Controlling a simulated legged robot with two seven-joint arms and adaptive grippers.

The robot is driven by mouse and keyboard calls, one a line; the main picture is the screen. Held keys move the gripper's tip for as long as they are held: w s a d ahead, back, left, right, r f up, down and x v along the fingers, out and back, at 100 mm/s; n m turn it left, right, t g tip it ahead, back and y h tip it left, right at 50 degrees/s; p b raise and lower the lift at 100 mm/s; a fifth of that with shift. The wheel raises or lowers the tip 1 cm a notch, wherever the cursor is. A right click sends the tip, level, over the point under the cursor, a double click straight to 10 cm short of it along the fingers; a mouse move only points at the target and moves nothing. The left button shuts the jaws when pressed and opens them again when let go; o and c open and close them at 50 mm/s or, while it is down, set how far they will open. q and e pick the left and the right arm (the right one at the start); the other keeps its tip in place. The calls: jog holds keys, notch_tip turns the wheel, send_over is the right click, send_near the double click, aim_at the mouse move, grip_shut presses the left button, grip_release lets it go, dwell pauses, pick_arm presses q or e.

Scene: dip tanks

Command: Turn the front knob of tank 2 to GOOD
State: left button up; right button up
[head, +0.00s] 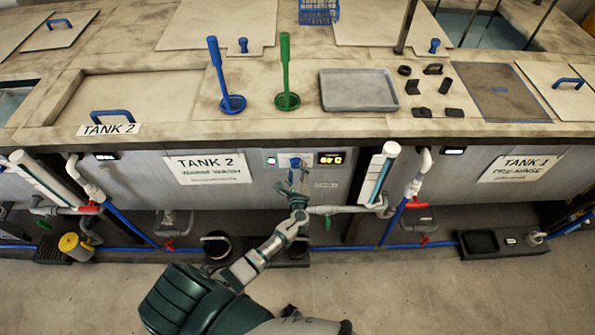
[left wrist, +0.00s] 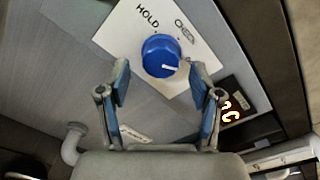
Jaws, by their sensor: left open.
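The blue front knob of tank 2 (head: 295,162) is on the tank's grey front panel, between a green light and a lit orange display. In the left wrist view the knob (left wrist: 160,56) sits on a white plate marked HOLD and a second word that looks like CHECK. Its white pointer line points right in that view, away from HOLD. I cannot read a label at the pointer. My left gripper (head: 297,180) is at the panel, in front of the knob. In the left wrist view its fingers (left wrist: 160,68) are spread, one either side of the knob, with visible gaps. My right gripper is not seen.
The TANK 2 sign (head: 207,168) is left of the knob. A white vertical pipe (head: 378,175) stands right of the display (head: 331,158). A grey tray (head: 358,90) and blue (head: 233,103) and green (head: 287,101) tools are on the deck above. The floor in front is mostly clear.

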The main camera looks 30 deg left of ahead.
pick_arm(q)
jog(key=v, duration=1.1)
jog(key=shift+s+d, duration=0.2)
jog(key=shift+d, duration=0.15)
jog(key=shift+a+f, duration=0.1)
jog(key=shift+f, duration=0.05)
jog(key=s+d+f+n+g+h, duration=0.1)
jog(key=s+f+n+g+h, duration=0.15)
jog(key=s+f, duration=0.6)
jog(key=s+f+n+g+h, duration=0.2)
jog(key=s+f+g, duration=0.1)
jog(key=f, duration=1)
jog(key=s+d+f+n+g+h, duration=0.1)
jog(key=s+f+n+g+h, duration=0.3)
jog(key=f, duration=0.7)
jog(key=s+d+f+n+g, duration=0.1)
jog(key=s+f+n, duration=0.4)
jog(key=s, duration=0.9)
jog(key=s+d+f+n+g, duration=0.1)
jog(key=s+f+n+g, duration=0.2)
jog(key=s+f, duration=0.4)
jog(key=s+n+h, duration=0.1)
jog(key=s, duration=0.7)
jog(key=shift+f+n, duration=0.35)
jog(key=shift+g, duration=0.25)
